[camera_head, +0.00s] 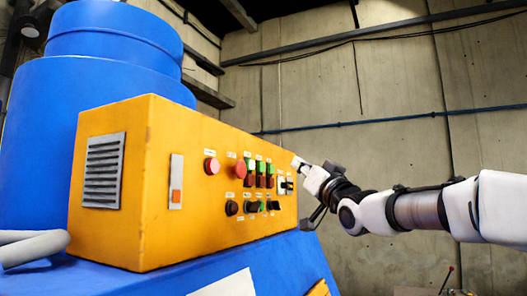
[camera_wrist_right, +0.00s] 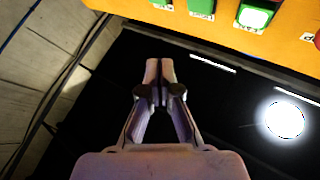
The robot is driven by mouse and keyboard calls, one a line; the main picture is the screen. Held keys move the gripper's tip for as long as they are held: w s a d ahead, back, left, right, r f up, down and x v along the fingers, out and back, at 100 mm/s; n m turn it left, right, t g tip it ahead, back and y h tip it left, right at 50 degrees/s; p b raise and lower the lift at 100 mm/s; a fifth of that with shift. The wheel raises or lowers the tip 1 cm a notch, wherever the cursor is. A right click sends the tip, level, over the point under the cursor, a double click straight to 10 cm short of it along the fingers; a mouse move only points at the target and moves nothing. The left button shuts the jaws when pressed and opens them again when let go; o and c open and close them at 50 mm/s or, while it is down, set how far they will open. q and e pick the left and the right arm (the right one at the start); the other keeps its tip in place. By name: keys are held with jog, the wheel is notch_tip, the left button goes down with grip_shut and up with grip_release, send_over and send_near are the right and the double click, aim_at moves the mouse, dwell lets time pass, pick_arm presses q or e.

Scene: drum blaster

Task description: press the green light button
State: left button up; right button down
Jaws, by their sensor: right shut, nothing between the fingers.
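The yellow control box (camera_head: 185,225) carries rows of small buttons on its front face. Green buttons (camera_head: 260,167) sit above red ones towards the right part of the panel. In the right wrist view, green buttons line the top edge, and one green button (camera_wrist_right: 256,15) has a bright, white-lit centre. I cannot tell which of them is the light button. My right gripper (camera_head: 297,161) is at the far right end of the panel. In the wrist view, my right gripper (camera_wrist_right: 160,65) is shut and empty, with its tips below the green buttons and apart from them. My left gripper is not in view.
A blue drum-shaped machine body (camera_head: 115,35) rises behind the box. A blue surface (camera_head: 285,262) lies under it. A grey pipe (camera_head: 35,248) is at lower left. A bright round glow (camera_wrist_right: 285,118) shows on a dark surface in the wrist view.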

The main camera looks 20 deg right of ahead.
aim_at(261, 167)
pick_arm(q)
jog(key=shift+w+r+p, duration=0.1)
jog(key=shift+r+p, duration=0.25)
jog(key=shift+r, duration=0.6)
pick_arm(e)
jog(key=w+a, duration=0.4)
jog(key=shift+w, duration=0.3)
jog(key=shift+d+f, duration=0.1)
jog(key=shift+w+a, duration=0.35)
pick_arm(q)
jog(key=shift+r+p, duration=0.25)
jog(key=shift+p, duration=0.05)
pick_arm(e)
jog(key=shift+w+a, duration=0.3)
jog(key=shift+w, duration=0.05)
dwell(0.6)
jog(key=shift+s, duration=0.1)
pick_arm(q)
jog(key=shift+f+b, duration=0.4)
jog(key=shift+b, duration=0.05)
pick_arm(e)
jog(key=shift+s+d, duration=0.6)
